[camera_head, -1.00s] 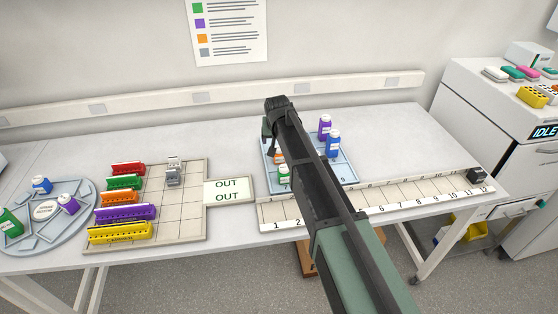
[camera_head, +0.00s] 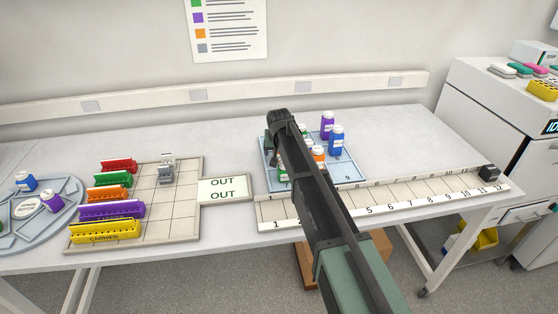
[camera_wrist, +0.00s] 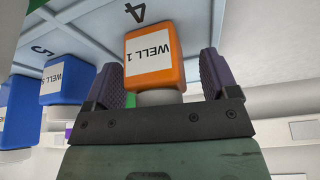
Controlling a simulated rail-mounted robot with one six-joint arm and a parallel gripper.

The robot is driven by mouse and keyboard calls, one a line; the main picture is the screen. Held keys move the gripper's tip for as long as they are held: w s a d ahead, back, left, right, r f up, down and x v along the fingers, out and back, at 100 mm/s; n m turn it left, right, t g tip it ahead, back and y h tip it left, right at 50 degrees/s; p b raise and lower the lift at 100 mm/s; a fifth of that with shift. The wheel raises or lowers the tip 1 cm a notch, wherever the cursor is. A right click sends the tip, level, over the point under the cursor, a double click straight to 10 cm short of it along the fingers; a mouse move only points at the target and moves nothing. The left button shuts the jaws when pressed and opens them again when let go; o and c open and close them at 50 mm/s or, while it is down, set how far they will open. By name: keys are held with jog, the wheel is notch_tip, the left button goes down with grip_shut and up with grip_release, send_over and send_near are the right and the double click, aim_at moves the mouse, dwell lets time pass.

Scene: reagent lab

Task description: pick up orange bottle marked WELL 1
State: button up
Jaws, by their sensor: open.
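In the wrist view the orange bottle marked WELL 1 (camera_wrist: 152,62) stands on the blue tray near the number 4, its white cap towards my palm. My gripper (camera_wrist: 162,78) is open, with one dark finger on each side of the bottle. A gap shows on both sides of it, so the fingers do not visibly press on it. In the head view my arm covers much of the tray. An orange bottle (camera_head: 318,153) shows just right of the arm; its label cannot be read, so I cannot tell if it is the same one.
Blue bottles (camera_wrist: 66,80) stand left of the orange one in the wrist view. In the head view, purple (camera_head: 327,124) and blue (camera_head: 336,140) bottles stand on the blue tray (camera_head: 350,172). A numbered strip (camera_head: 400,205) lies in front; a carrier board (camera_head: 180,208) lies left.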

jog(key=c, duration=1.1)
jog(key=shift+r, duration=0.1)
notch_tip(320, 180, up, 20)
jog(key=p, duration=2)
